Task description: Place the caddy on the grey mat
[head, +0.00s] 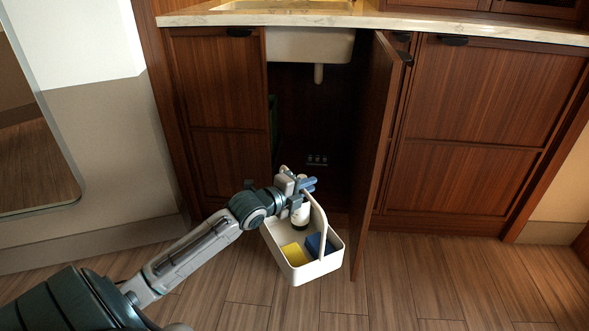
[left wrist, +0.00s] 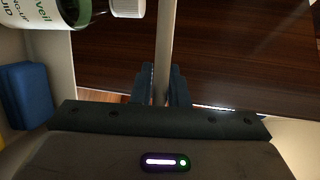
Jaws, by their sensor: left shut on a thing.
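The white caddy (head: 313,268) hangs in front of the open sink cabinet in the head view. It holds a white bottle (head: 300,217), a yellow sponge (head: 294,254) and a blue block-like item (head: 318,244). My left gripper (head: 306,186) is shut on the caddy's handle, which also shows between the fingers in the left wrist view (left wrist: 164,50). The left wrist view shows the bottle (left wrist: 66,10) and the blue item (left wrist: 25,95) to the left of the handle. My right gripper is not in view. I see no grey mat in either view.
The cabinet door (head: 378,140) stands open just right of the caddy. The cabinet interior (head: 318,120) is dark, under a sink basin (head: 309,45) with a drain pipe. A closed cabinet (head: 480,130) is at the right. The wooden floor (head: 440,285) is clear at the right.

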